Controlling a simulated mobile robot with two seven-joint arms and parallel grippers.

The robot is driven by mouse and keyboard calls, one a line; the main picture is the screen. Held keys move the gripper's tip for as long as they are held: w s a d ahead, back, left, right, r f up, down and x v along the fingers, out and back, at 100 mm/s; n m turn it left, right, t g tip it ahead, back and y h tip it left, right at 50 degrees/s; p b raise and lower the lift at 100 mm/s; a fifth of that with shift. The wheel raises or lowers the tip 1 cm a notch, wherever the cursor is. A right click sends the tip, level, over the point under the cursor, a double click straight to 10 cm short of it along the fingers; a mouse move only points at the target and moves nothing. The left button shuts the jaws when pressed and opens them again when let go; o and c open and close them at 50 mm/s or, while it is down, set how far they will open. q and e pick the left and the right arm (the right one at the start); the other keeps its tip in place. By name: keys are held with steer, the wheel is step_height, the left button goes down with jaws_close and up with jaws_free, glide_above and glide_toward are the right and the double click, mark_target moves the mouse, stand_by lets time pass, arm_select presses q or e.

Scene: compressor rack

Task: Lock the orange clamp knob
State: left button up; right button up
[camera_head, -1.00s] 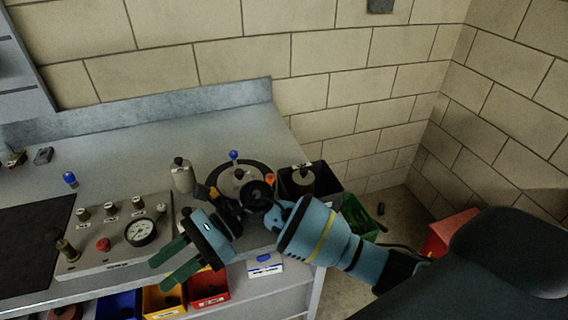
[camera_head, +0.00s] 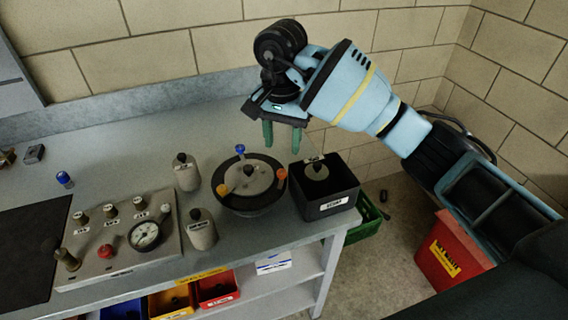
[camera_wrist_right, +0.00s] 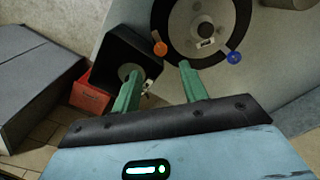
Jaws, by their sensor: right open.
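The orange clamp knob (camera_head: 283,173) sits on the right side of the dark rim of a round vessel (camera_head: 252,207) with a grey lid (camera_head: 262,178). The rim also carries a blue knob (camera_head: 240,149) and a yellow knob (camera_head: 222,190). My right gripper (camera_head: 282,144) points down above and behind the orange knob, open and empty, with green fingers apart. In the right wrist view the orange knob (camera_wrist_right: 160,48) appears just beyond the gap between the fingertips (camera_wrist_right: 160,72), not touched. The blue knob (camera_wrist_right: 235,57) is to its right. My left gripper is out of view.
A black labelled box (camera_head: 325,205) with a grey knobbed piece stands close right of the vessel. Two grey bottles (camera_head: 187,174) (camera_head: 202,232) stand to its left. A gauge panel (camera_head: 115,240) lies farther left.

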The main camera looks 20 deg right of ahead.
mark_target(282, 171)
steer(key=shift+a+f, duration=0.1)
steer(key=shift+f, duration=3.75)
jaws_close()
